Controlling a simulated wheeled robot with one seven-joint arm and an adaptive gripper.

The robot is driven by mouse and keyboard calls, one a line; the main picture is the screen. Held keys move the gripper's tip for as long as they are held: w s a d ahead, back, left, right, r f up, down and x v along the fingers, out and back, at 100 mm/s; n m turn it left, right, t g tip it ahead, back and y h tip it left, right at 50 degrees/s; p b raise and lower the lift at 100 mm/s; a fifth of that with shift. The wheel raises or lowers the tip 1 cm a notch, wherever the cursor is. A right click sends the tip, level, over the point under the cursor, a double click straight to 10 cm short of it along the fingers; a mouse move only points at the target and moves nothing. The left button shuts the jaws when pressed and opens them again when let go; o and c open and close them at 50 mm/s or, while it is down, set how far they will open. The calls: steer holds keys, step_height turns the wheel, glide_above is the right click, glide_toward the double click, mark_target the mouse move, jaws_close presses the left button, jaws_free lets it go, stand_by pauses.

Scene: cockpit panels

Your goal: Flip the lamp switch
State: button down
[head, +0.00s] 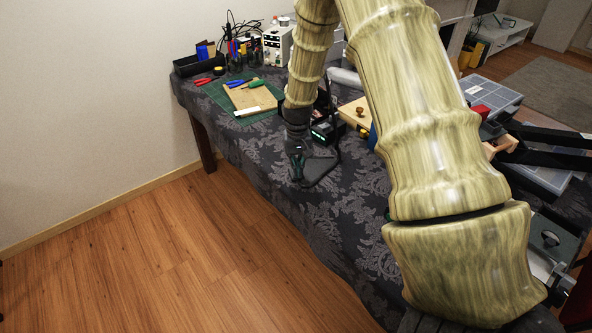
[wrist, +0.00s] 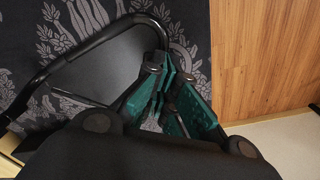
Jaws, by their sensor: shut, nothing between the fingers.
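A black bent-tube stand (head: 334,160) with a flat dark base, which looks like the lamp, is on the dark patterned cloth near the table's left edge. In the wrist view its tube (wrist: 72,54) curves over the cloth toward my fingers. My gripper (head: 297,174) points down beside the stand, on its left side. In the wrist view the teal finger pads of my gripper (wrist: 172,100) are shut with nothing held. The tube's end passes close by the fingertips; I cannot tell whether they touch. I cannot make out a switch; the fingers hide part of the stand.
A wooden board (head: 247,95) lies on a green mat (head: 213,92) behind my gripper. A black box with a green display (head: 322,131) stands close behind the stand. Organizer cases (head: 492,92) are at the right. The wooden floor (head: 190,265) left of the table is clear.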

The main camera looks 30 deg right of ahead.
steer(key=shift+r+p, duration=2.65)
steer(key=shift+r, duration=0.75)
